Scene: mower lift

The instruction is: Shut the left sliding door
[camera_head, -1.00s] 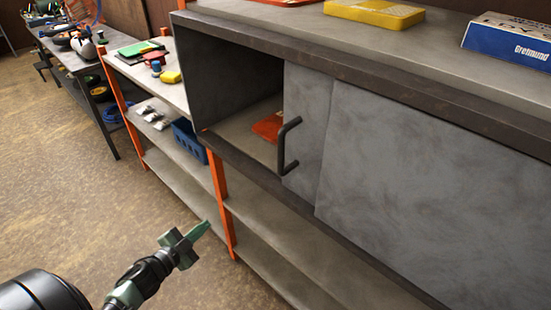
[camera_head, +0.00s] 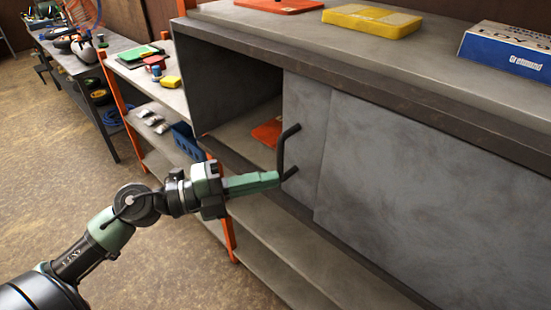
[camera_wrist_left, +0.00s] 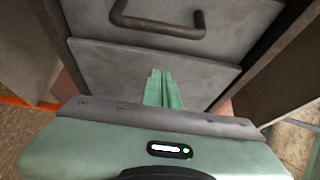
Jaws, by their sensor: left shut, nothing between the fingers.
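The left sliding door (camera_head: 305,120) is a grey panel with a dark bar handle (camera_head: 283,152). It stands partly open, with a dark gap to its left in the head view. My left gripper (camera_head: 276,178) is shut and empty, its green fingertips by the lower end of the handle; I cannot tell whether they touch it. In the left wrist view the closed fingers (camera_wrist_left: 162,80) point at the grey door (camera_wrist_left: 150,65), and the handle (camera_wrist_left: 158,24) shows beyond them. My right gripper is not in view.
An orange-red item (camera_head: 268,130) lies inside the open part of the cabinet. The cabinet top holds a yellow case (camera_head: 372,20) and a blue box (camera_head: 508,50). A second grey door panel (camera_head: 430,190) covers the right side. Open floor (camera_head: 60,150) lies at left.

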